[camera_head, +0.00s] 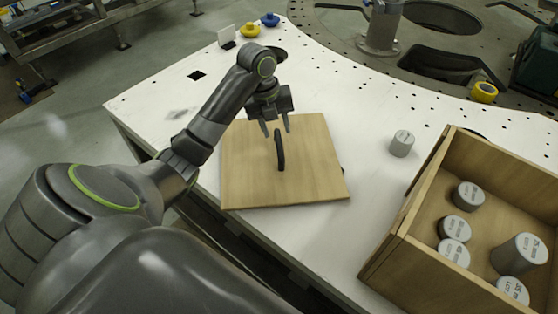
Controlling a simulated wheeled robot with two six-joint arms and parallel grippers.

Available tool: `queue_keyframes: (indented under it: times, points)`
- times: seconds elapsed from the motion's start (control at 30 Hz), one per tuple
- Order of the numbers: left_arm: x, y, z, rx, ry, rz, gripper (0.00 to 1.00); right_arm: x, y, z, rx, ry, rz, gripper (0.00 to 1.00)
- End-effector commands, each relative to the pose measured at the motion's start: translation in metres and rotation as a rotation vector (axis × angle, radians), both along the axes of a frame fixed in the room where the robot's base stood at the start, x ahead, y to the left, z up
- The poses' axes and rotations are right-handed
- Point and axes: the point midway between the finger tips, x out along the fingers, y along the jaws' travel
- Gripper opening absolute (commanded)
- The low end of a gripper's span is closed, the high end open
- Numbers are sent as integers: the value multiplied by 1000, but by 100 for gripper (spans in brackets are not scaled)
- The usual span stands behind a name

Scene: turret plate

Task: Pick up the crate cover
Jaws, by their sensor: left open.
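The crate cover (311,164) is a flat, square wooden board with a black handle (280,150) standing up near its middle. It lies on the white table near its front edge. My left gripper (276,130) is open and points down just above the far end of the handle. I cannot tell whether its fingers touch the handle. The open wooden crate (408,243) stands at the right and holds several grey cylinders (519,253). My right gripper does not show.
A lone grey cylinder (402,143) stands on the white table (352,101) between the cover and the crate. Yellow and blue items (250,29) (270,19) sit at the far left edge. A round metal plate (340,38) with holes lies behind.

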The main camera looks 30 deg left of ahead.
Motion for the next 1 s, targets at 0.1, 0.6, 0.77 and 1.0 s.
queue_keyframes:
  times: [0.1,0.6,0.77,1.0]
  points:
    - [1,-2,-12,-1,-1,0,41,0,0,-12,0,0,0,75]
    - [4,-7,-58,-4,3,1,41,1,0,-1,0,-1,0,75]
    - [5,-7,-66,0,0,1,41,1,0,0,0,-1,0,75]
    - [5,-7,-66,0,0,1,30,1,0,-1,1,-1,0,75]
